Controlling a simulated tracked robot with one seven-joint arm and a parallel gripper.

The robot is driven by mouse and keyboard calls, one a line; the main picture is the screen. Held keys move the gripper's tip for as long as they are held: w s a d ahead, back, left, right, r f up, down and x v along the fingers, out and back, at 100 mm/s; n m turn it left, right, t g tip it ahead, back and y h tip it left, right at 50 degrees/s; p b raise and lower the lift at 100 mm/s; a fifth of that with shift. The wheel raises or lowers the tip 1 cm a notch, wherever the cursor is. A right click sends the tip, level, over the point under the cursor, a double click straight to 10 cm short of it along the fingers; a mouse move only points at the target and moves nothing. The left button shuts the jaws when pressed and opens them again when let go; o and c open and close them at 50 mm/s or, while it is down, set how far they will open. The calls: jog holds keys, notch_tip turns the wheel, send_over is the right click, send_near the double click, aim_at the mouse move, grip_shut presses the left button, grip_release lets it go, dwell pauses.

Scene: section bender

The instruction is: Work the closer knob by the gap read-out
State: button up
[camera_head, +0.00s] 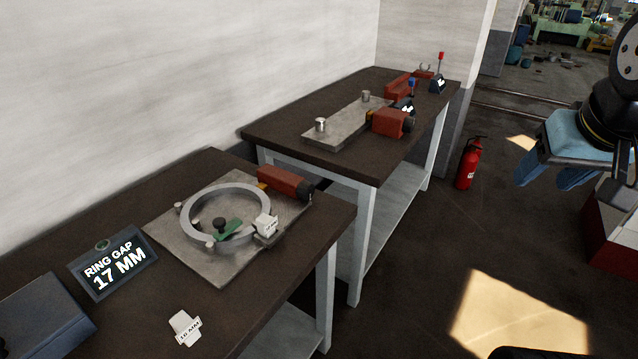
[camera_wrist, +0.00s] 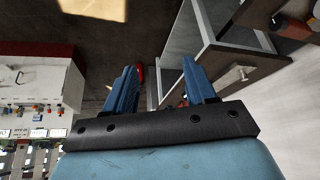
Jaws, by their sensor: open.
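The read-out (camera_head: 114,264) stands on the near bench and reads RING GAP 17 MM. Right of it, a metal ring (camera_head: 184,212) sits on a flat plate (camera_head: 190,262). A red block (camera_head: 283,181) with a dark round knob (camera_head: 306,190) at its right end lies behind the ring. A black knob (camera_head: 220,223) on a green piece (camera_head: 230,229) stands inside the ring. I cannot tell by label which knob is the closer. My gripper (camera_head: 553,176) is open and empty over the floor, well right of the bench; its blue fingers also show in the wrist view (camera_wrist: 162,82).
A white block (camera_head: 267,224) sits at the ring's right side; a white tag (camera_head: 185,328), apparently marked 16 MM, lies in front. A second bench (camera_head: 300,133) carries another plate and red blocks. A fire extinguisher (camera_head: 467,165) stands beyond it. Floor between gripper and benches is open.

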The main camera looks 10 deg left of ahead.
jog(key=o, duration=0.4)
jog(key=shift+n+t+h, duration=0.3)
jog(key=shift+n+h, duration=0.2)
jog(key=shift+n, duration=0.2)
jog(key=w, duration=0.2)
jog(key=w+f, duration=0.1)
jog(key=w, duration=0.3)
jog(key=shift+w+f, duration=0.15)
jog(key=shift+f, duration=0.25)
jog(key=shift+o, duration=0.2)
jog(key=w+a+f+n+t, duration=0.1)
jog(key=w+a+f+n, duration=0.15)
jog(key=w, duration=0.55)
jog(key=n+g+y, duration=0.2)
jog(key=n+y, duration=1)
jog(key=y, duration=0.2)
send_over(310, 190)
jog(key=s+d, duration=0.5)
jog(key=d, duration=0.7)
notch_tip(310, 190, down, 19)
jog(key=x, duration=1.3)
jog(key=shift+r, duration=0.1)
jog(key=shift+c, duration=0.4)
jog(key=c, duration=1)
